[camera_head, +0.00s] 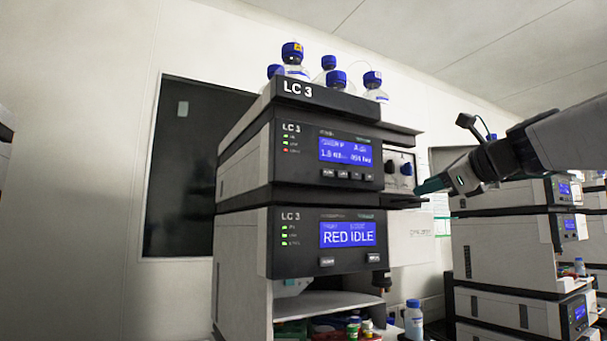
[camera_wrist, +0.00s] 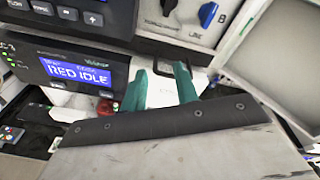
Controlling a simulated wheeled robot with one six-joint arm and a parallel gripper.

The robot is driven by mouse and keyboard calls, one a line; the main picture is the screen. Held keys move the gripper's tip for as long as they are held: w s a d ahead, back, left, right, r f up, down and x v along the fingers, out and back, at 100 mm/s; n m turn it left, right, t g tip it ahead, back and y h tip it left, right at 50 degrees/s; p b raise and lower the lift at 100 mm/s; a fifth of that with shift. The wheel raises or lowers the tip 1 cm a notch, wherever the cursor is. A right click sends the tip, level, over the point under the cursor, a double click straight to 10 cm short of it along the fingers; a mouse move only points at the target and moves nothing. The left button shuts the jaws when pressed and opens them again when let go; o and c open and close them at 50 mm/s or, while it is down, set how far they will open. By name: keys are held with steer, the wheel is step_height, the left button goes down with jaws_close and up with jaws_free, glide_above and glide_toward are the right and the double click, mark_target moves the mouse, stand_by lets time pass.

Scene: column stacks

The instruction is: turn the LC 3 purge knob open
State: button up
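The LC 3 stack (camera_head: 325,180) stands in the middle of the head view. Its upper module has a light panel at the right with a black knob (camera_head: 390,167) and a blue knob (camera_head: 406,168). In the wrist view the black knob (camera_wrist: 168,7) and blue knob (camera_wrist: 207,14) are at the top edge, the black one partly cut off. Small lettering near them is too blurred to read surely. My gripper (camera_head: 428,186), with teal fingers, is just right of and below the knobs. In the wrist view my gripper (camera_wrist: 160,72) has its fingers apart, with nothing between them.
Blue-capped bottles (camera_head: 337,80) stand on top of the stack. The lower module's display (camera_head: 348,234) reads RED IDLE. A pale open door or flap (camera_wrist: 265,60) lies right of the knobs in the wrist view. Other stacks (camera_head: 505,245) stand at the right.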

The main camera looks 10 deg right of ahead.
mark_target(399, 164)
step_height(399, 164, up, 6)
steer(key=m+t, duration=0.2)
steer(key=m, duration=0.2)
steer(key=shift+m, duration=0.8)
steer(key=x, duration=0.7)
steer(key=shift+w+a, duration=0.3)
steer(key=shift+a, duration=0.2)
jaws_close()
